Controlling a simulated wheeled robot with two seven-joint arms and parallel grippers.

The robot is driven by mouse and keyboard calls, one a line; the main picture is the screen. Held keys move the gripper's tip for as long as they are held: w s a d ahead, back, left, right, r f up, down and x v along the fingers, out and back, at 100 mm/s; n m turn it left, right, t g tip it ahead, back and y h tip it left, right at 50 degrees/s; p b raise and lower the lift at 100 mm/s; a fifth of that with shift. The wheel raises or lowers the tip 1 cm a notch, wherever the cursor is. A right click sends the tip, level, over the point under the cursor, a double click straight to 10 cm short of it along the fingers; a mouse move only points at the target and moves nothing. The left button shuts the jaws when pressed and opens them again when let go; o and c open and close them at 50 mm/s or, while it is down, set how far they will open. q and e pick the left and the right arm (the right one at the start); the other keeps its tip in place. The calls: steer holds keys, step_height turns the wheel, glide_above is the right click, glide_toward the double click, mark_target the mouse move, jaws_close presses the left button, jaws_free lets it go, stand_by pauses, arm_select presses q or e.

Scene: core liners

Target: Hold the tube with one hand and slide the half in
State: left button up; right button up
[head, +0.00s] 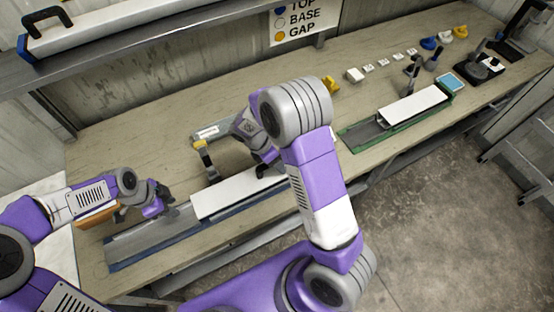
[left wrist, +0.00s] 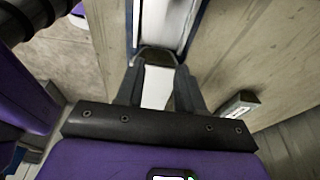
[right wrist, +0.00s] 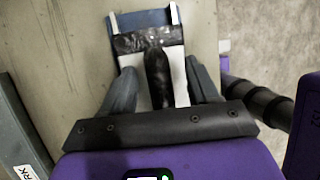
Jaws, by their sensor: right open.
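A long grey trough-like tube (head: 150,240) with blue edges lies along the front of the bench. A white half (head: 235,197) lies in line with it on the right; its far end is hidden behind my right arm. My left gripper (head: 160,205) is low over the grey tube, near the half's left end. In the left wrist view its fingers (left wrist: 159,85) stand apart with a pale strip and a dark rounded edge between them; contact is unclear. My right gripper (right wrist: 162,88) is open, its fingers on either side of a black handle-like piece (right wrist: 157,75) on the white half.
A second green-edged tray (head: 365,134) with a white half (head: 413,104) lies farther right. A shelf (head: 150,45) runs above the bench's back.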

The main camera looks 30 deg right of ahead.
steer(key=v, duration=1.2)
